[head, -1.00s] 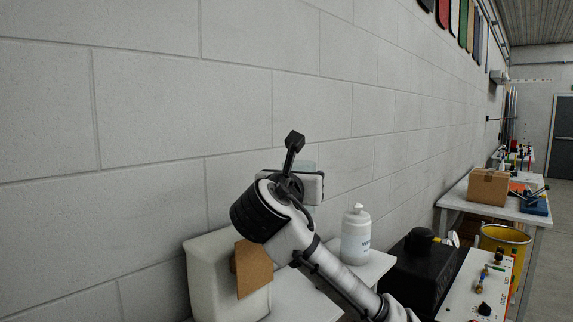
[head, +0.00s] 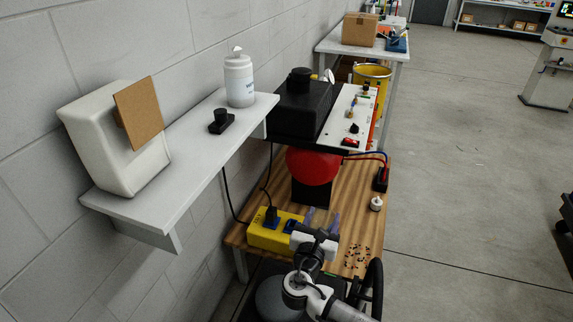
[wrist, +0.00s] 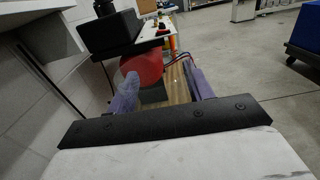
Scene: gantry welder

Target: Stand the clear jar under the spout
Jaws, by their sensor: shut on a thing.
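My gripper (head: 320,216) is low in the head view, over the near part of the wooden bench. Its two bluish-purple fingers show apart in the wrist view (wrist: 162,82). A faint see-through shape, which looks like the clear jar (head: 323,222), is between the fingers; its outline is hard to make out. I cannot tell whether it touches the bench. A white bottle (head: 239,82) with a nozzle on top stands on the white shelf (head: 195,155). I cannot tell which part is the spout.
A white container (head: 115,150) with a brown board and a small black piece (head: 221,122) are on the shelf. A red ball (head: 313,167) sits below a black box (head: 300,108). A yellow box (head: 268,232) and scattered dark bits are on the wooden bench (head: 350,205).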

